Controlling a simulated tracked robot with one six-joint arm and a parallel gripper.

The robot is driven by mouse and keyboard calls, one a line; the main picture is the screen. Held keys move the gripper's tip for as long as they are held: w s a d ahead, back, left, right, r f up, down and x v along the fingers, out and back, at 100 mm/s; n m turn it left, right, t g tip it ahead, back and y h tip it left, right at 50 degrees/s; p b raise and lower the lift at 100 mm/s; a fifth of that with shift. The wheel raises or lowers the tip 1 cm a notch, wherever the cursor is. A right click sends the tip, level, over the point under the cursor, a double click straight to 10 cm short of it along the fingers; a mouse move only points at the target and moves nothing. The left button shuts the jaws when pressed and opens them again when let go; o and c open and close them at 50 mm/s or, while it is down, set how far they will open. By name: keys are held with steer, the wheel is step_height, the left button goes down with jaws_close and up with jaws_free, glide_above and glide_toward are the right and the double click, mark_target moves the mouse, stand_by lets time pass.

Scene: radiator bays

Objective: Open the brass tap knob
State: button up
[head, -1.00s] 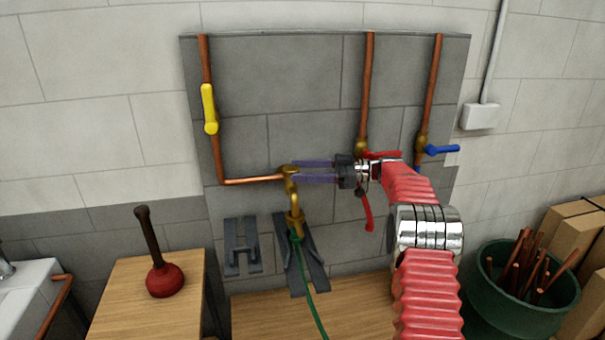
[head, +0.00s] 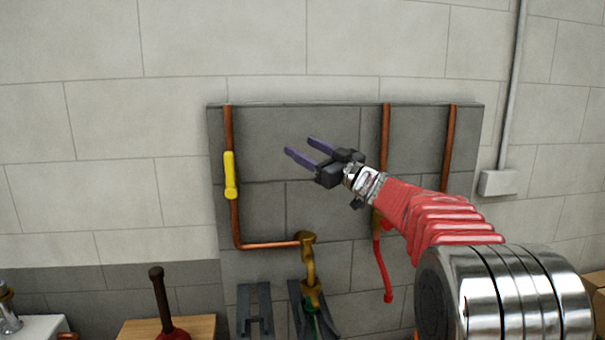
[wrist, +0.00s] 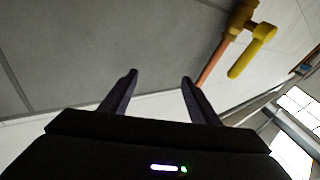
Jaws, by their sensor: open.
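The brass tap (head: 312,291) hangs at the end of a horizontal copper pipe on the dark grey wall panel. Its rounded brass knob (head: 307,241) shows at the top; I cannot tell how far it is turned. My gripper (head: 297,146) is open and empty, raised above the knob and apart from it, its two fingers pointing to the upper left. In the wrist view, the gripper (wrist: 159,76) has nothing between its fingers, and the brass tap is not in sight there.
A yellow lever valve (head: 230,175) is on the left pipe; it also shows in the wrist view (wrist: 252,50). A red lever (head: 383,270) hangs on a pipe partly behind my arm. A plunger (head: 160,300) stands at lower left. The wall above the panel is clear.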

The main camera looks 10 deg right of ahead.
steer(key=s+d+f+m+g+h, duration=0.1)
steer(key=s+d+f+m+h, duration=0.3)
steer(key=s+h, duration=0.35)
steer(key=s+d+f+m+h, duration=0.25)
steer(key=s+m+h, duration=0.3)
steer(key=s, duration=0.35)
steer(key=s+a+f+g, duration=0.2)
steer(key=s+f+g, duration=0.1)
steer(key=s+f, duration=0.5)
steer(key=s+a+f+g+y, duration=0.1)
steer(key=s+f+g, duration=0.3)
steer(key=s+f, duration=0.4)
steer(key=s+a+f+g, duration=0.3)
steer(key=s+f, duration=0.4)
steer(key=s, duration=0.8)
steer(key=shift+s+f+n, duration=0.3)
steer(key=shift+f+n, duration=0.05)
steer(key=shift+f, duration=0.05)
